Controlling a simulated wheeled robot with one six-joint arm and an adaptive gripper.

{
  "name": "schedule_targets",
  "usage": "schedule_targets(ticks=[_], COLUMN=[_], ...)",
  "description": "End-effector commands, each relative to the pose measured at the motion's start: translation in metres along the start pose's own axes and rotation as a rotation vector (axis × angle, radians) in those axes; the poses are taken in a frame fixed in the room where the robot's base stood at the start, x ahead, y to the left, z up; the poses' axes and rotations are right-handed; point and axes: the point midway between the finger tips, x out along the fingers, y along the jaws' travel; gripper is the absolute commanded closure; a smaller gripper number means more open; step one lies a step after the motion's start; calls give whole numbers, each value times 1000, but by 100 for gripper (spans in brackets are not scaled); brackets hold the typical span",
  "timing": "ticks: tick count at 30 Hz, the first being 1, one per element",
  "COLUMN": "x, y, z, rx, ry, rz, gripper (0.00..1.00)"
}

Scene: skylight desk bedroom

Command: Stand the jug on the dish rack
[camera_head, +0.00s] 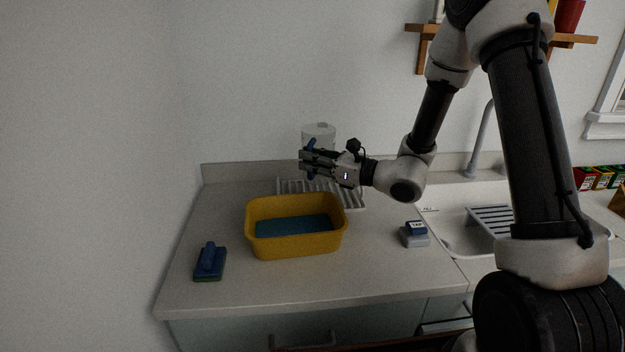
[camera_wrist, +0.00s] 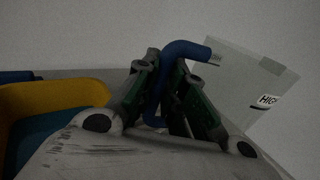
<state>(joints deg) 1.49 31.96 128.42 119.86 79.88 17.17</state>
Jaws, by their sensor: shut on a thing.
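The jug (camera_head: 318,131) is pale with a blue handle and looks about upright in the head view. Its lower part is hidden behind my gripper (camera_head: 309,162). In the wrist view the blue handle (camera_wrist: 183,50) passes between the fingers, and the jug's pale body with a "HIGH" label lies beyond, to the right. My gripper is shut on the handle. The dish rack (camera_head: 354,197), pale and slatted, lies on the counter at the back, partly hidden by the yellow tub and my gripper. The jug appears above or behind the rack; the gap beneath it is hidden.
A yellow tub (camera_head: 258,238) with a blue inside bottom stands just in front of the rack. A blue brush-like tool (camera_head: 209,261) lies front left. A small blue-and-grey item (camera_head: 414,235) is right of the tub. The sink (camera_head: 455,236) with a slatted insert is farther right.

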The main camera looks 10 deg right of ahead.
Motion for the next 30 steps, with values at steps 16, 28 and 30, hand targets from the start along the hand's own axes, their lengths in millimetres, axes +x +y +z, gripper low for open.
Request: schedule_targets(ticks=[16,28,30], x=[0,0,0], y=[-1,-1,-1], z=[-47,-49,-49], rx=[-1,-1,-1], ry=[-2,-1,-1], rz=[-2,-2,-2], gripper=[100,67,67])
